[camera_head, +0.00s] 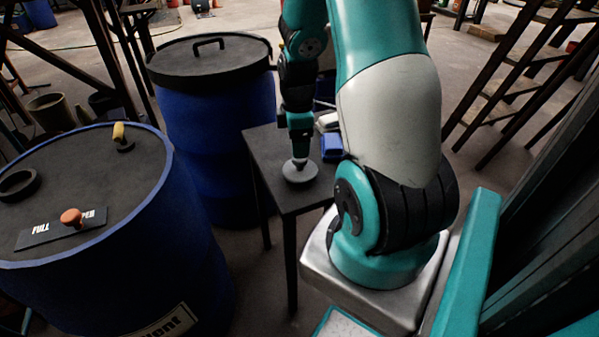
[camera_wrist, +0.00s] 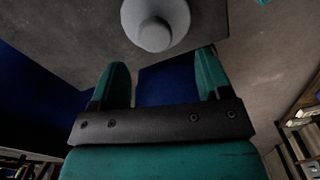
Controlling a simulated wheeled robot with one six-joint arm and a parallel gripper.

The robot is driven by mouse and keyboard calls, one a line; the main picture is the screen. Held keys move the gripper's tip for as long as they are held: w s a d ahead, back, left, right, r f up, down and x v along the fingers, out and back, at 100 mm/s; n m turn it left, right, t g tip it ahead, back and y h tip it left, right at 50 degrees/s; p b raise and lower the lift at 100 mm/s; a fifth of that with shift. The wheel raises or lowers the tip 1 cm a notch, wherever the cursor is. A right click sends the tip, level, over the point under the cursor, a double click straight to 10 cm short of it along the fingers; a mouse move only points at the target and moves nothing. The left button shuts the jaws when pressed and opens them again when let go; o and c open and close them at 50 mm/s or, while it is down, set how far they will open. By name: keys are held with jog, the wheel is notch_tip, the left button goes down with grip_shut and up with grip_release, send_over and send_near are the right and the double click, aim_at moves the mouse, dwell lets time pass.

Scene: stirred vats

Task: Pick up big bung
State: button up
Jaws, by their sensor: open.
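The big bung, a grey disc with a knob (camera_head: 300,172), sits on the small dark table (camera_head: 262,150). In the wrist view the bung (camera_wrist: 155,22) shows at the top edge, partly cut off, with its rounded knob towards me. My gripper (camera_head: 300,157) points down directly over the bung in the head view. In the wrist view my gripper (camera_wrist: 163,72) has its two teal fingers apart with nothing between them. The bung lies beyond the fingertips. Whether the fingers touch it in the head view is too small to tell.
A blue item (camera_head: 332,147) lies on the table right of the bung. A blue drum with a dark lid (camera_head: 215,110) stands behind left. A nearer blue drum (camera_head: 130,250) carries a black ring (camera_head: 18,185), an orange knob (camera_head: 72,217) and a yellow-handled piece (camera_head: 120,133).

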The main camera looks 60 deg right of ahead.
aim_at(300, 161)
jog(key=f, duration=0.7)
jog(key=shift+d+b, duration=0.3)
jog(key=shift+d, duration=0.05)
jog(key=c, duration=1)
